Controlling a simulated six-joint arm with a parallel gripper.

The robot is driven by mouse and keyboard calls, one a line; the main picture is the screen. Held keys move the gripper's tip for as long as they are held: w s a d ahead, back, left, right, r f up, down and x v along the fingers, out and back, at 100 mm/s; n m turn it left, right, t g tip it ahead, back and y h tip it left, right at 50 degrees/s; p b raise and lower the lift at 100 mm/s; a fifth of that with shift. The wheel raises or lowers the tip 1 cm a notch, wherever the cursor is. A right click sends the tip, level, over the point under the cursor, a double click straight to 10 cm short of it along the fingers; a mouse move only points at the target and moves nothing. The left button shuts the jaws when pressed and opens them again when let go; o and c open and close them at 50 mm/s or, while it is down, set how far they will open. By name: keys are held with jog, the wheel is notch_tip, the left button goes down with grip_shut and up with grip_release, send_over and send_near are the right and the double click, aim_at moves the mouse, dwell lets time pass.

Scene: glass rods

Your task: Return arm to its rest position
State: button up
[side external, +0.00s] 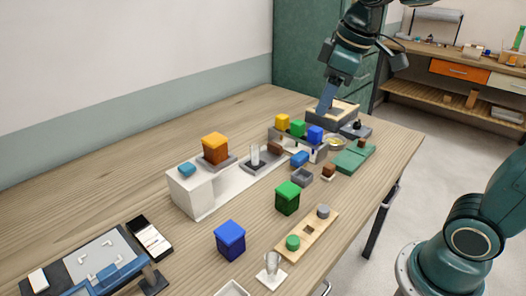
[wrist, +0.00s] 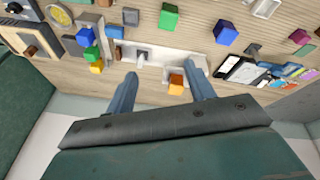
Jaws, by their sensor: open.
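My gripper (wrist: 162,88) shows in the wrist view with its two blue-grey fingers apart and nothing between them that it holds. In the side external view my gripper (side external: 326,100) points down above the far end of the wooden table (side external: 130,197), over or near a wood-topped tray (side external: 345,106); I cannot tell the exact height. A glass rod (side external: 254,154) appears to stand upright in a dark holder on the white platform, apart from my gripper.
An orange block (side external: 215,147) sits on the white platform (side external: 195,190). Yellow, green and blue (side external: 315,133) cubes stand near the gripper. A green block (side external: 288,197), a blue block (side external: 230,239) and a clear glass (side external: 271,265) stand nearer. The table's back left is bare.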

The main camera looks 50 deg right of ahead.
jog(key=s+f+m+t, duration=0.1)
jog(key=s+f+m, duration=0.1)
jog(key=s, duration=0.5)
jog(key=s+a+f+m, duration=0.1)
jog(key=s+f+m, duration=0.1)
jog(key=s, duration=0.4)
jog(key=shift+s+a+f+m+t, duration=0.2)
jog(key=shift+s+f+m+t, duration=0.15)
jog(key=shift+f, duration=0.25)
